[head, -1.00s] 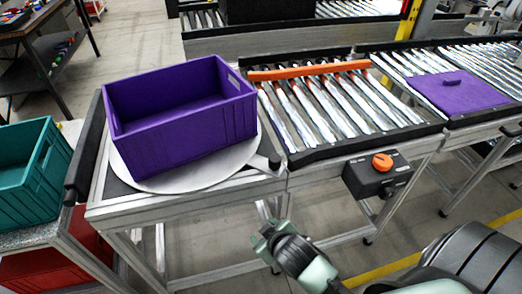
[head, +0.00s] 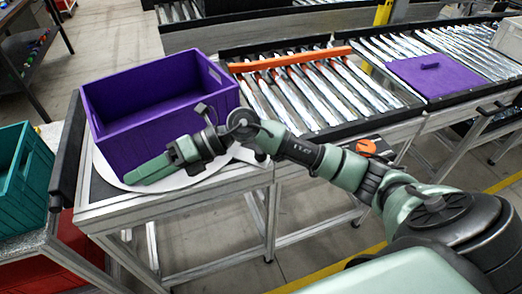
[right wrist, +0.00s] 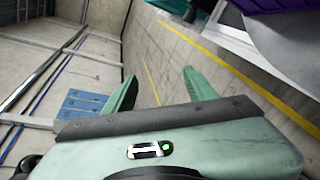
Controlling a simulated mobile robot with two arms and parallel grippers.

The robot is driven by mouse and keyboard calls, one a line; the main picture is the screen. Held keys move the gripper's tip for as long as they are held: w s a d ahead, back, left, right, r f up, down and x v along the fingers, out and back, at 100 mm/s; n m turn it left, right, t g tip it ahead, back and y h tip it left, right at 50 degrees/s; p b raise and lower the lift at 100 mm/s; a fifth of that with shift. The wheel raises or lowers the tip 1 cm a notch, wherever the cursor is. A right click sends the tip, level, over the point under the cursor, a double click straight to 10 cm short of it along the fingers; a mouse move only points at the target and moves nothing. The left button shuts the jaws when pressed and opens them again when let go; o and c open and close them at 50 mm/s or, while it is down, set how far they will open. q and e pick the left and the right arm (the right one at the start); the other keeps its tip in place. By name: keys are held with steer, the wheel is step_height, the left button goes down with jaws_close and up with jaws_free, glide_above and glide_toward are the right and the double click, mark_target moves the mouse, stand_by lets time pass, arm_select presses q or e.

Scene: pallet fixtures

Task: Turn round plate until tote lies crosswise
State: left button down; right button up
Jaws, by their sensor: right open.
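A purple tote (head: 160,97) sits on the pale round plate (head: 215,168) at the left. Its long sides run roughly left to right, slightly skewed, and its slotted short end faces the roller conveyor (head: 300,90). My right gripper (head: 148,172) is in front of the tote's near long wall, low over the plate's front edge, fingers pointing left. It hides part of the plate and the tote's lower wall. I cannot tell whether it touches either. In the right wrist view its two green fingers (right wrist: 160,92) are apart with nothing between them. My left gripper is out of view.
An orange bar (head: 290,59) lies across the rollers. A purple flat panel (head: 435,75) lies further right. A teal crate (head: 22,175) stands at the left. An orange knob (head: 366,146) shows behind my right arm. A black rail borders the plate's left.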

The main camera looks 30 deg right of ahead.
steer(key=w+d+f+n+g+h, duration=0.2)
steer(key=d+f+h, duration=0.4)
steer(key=d, duration=0.5)
steer(key=d+h, duration=0.2)
steer(key=d, duration=0.4)
steer(key=d+h, duration=0.3)
steer(key=d, duration=0.3)
steer(key=d+r+m+g+h, duration=0.1)
steer(key=d+h, duration=0.2)
steer(key=d, duration=0.4)
steer(key=shift+s+d, duration=0.1)
steer(key=shift+s, duration=0.15)
step_height(320, 180, down, 6)
steer(key=shift+p, duration=0.9)
steer(key=shift+f, duration=0.8)
jaws_close()
steer(key=shift+w, duration=0.1)
